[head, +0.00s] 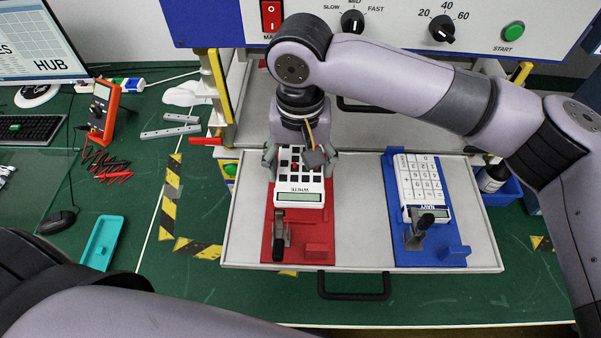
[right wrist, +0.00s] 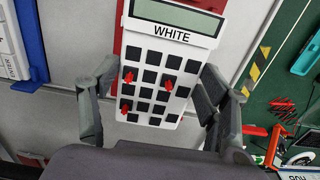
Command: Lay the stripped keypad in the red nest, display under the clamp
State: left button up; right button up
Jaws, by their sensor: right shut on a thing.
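The stripped keypad (head: 299,197) is white, labelled WHITE, with a display at its front end. In the right wrist view, the keypad (right wrist: 172,45) shows black square openings and several red plungers. My right gripper (head: 299,162) is shut on it, one finger along each long side. The keypad is over the red nest (head: 318,230), display toward the front edge. The nest's clamp (head: 281,236) stands by the display's front left corner. I cannot tell whether the keypad touches the nest or whether the clamp presses the display. My left gripper is out of view.
A blue nest (head: 434,240) to the right holds a white keypad (head: 420,182) with keys, by its own clamp (head: 419,233). Both nests sit on a grey tray (head: 360,250) with a dark front handle (head: 354,293). The control panel (head: 400,15) stands behind.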

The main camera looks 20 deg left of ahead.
aim_at(301, 171)
jog(key=shift+f, duration=0.3)
notch_tip(301, 171, down, 3)
jog(key=shift+f+p, duration=0.2)
jog(key=shift+p, duration=0.2)
jog(key=shift+f, duration=0.1)
jog(key=shift+f, duration=0.1)
jog(key=o, duration=1.2)
jog(key=shift+o, duration=0.2)
notch_tip(301, 171, up, 12)
jog(key=b, duration=0.3)
